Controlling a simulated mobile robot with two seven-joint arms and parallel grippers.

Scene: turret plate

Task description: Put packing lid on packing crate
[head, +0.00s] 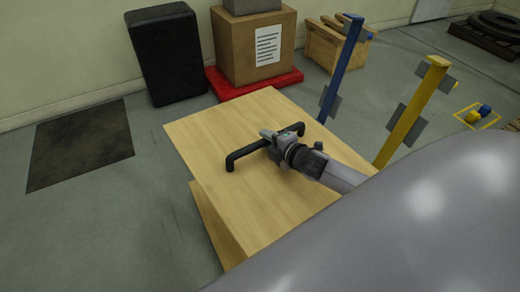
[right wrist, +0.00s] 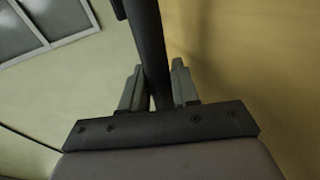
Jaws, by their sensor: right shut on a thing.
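The packing lid (head: 220,125) is a flat light-wood panel with a black bar handle (head: 245,152) on its top. My right gripper (head: 272,138) is shut on the middle of this handle. In the right wrist view the dark handle (right wrist: 148,45) runs between the two fingers of my right gripper (right wrist: 157,85), with the tan lid surface (right wrist: 245,60) to the right. Below the lid's left edge a wooden side, likely the packing crate (head: 212,222), shows in the head view. The rest of it is hidden, and I cannot tell whether the lid touches it. My left gripper is not in view.
A black bin (head: 165,55) and a cardboard box (head: 255,48) on a red base (head: 280,86) stand behind. A blue post (head: 342,68) and a yellow post (head: 410,115) stand close to the right. A dark mat (head: 80,145) lies on open floor at left.

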